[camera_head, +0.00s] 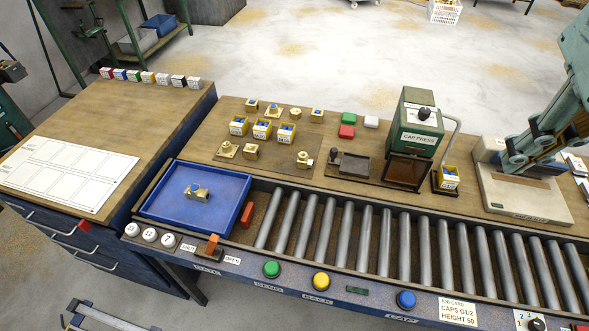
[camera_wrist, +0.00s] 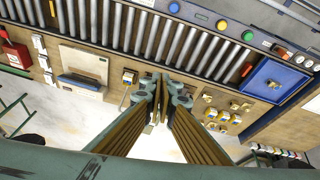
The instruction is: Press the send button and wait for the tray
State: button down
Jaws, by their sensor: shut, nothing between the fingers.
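The send button is the green button (camera_head: 272,269) on the front panel, above a SEND label. It also shows in the wrist view (camera_wrist: 247,36). The blue tray (camera_head: 222,210) sits at the left end of the roller conveyor with a brass fitting (camera_head: 196,193) lying in it. It shows at the right of the wrist view (camera_wrist: 262,78). My gripper (camera_head: 513,160) is at the upper right, above the light-coloured machine base and well away from the green button. Its fingers are shut and empty in the wrist view (camera_wrist: 162,88).
A yellow button (camera_head: 321,281) and a blue button (camera_head: 406,299) share the panel. A small orange lever (camera_head: 212,245) stands left of the green button. The rollers (camera_head: 347,233) right of the tray are bare. The cap press (camera_head: 415,138) rises behind the conveyor.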

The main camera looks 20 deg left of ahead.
jog(key=w+a+f+n+g+y, duration=0.1)
jog(key=w+a+f+n, duration=0.5)
jog(key=w+a+f, duration=1.3)
jog(key=n+g+h, duration=0.1)
jog(key=n+g, duration=0.2)
jog(key=n, duration=0.7)
send_over(272, 268)
notch_tip(272, 268, down, 13)
jog(key=shift+a+b, duration=0.15)
jog(key=shift+b, duration=0.3)
jog(key=shift+f, duration=0.25)
jog(key=shift+f+b, duration=4.45)
jog(key=shift+f, duration=2.6)
